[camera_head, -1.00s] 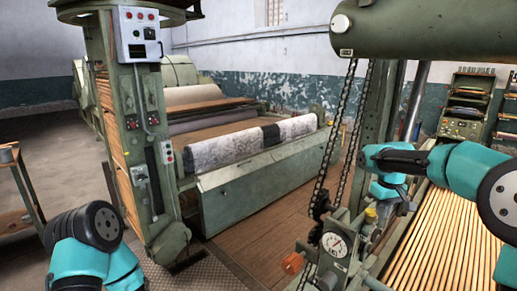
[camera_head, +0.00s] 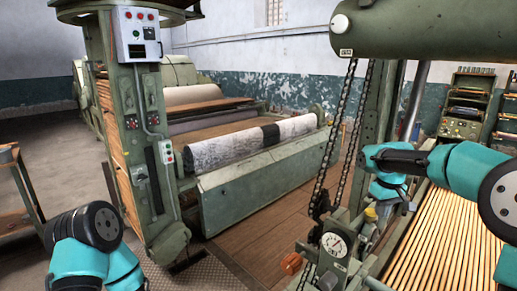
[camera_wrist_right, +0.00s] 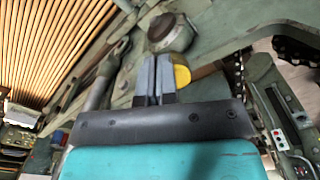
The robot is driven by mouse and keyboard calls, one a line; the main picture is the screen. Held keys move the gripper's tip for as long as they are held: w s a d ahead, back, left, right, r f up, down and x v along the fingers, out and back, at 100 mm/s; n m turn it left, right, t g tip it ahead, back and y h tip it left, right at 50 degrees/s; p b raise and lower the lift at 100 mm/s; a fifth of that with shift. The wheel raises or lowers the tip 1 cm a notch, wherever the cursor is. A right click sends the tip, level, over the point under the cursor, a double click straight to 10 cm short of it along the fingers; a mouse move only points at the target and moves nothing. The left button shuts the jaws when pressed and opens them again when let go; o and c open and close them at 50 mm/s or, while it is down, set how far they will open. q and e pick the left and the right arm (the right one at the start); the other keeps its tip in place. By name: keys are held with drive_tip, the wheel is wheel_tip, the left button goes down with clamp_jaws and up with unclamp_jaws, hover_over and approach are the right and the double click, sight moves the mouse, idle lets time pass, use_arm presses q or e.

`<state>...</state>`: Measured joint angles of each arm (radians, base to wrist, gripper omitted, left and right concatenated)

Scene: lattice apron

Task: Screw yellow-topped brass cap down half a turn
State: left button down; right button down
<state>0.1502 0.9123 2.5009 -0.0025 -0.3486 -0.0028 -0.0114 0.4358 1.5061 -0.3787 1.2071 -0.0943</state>
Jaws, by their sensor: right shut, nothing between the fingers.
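The yellow-topped cap (camera_head: 370,214) stands on the green machine in the head view, just above and to the right of the white dial gauge. In the right wrist view the yellow top (camera_wrist_right: 182,74) shows just right of my fingers, partly hidden behind the right finger. My right gripper (camera_wrist_right: 157,62) is shut and empty, its fingertips beside the cap. Whether a finger touches the cap cannot be told. The brass part of the cap is not clear. My left arm shows at the lower left of the head view, but its gripper is out of frame.
The dial gauge (camera_head: 334,245) and an orange knob (camera_head: 291,264) stand close by. A hanging chain (camera_head: 338,130) runs down just left of the cap. Slatted rods (camera_head: 455,235) lie to the right. The wooden floor (camera_head: 265,225) beyond is clear.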

drive_tip(key=shift+s+a+f, duration=0.2)
drive_tip(key=shift+a+f, duration=0.2)
drive_tip(key=shift+f, duration=0.4)
drive_tip(key=shift+s+a, duration=0.1)
drive_tip(key=shift+a, duration=0.75)
drive_tip(key=shift+s+a, duration=0.1)
drive_tip(key=shift+s, duration=0.25)
drive_tip(key=shift+r, duration=0.1)
approach(375, 217)
drive_tip(key=shift+s+a+f, duration=0.2)
drive_tip(key=shift+s+f, duration=0.2)
drive_tip(key=shift+s, duration=0.1)
drive_tip(key=shift+s+a+f, duration=0.2)
drive_tip(key=shift+s+f, duration=0.2)
drive_tip(key=shift+s, duration=0.1)
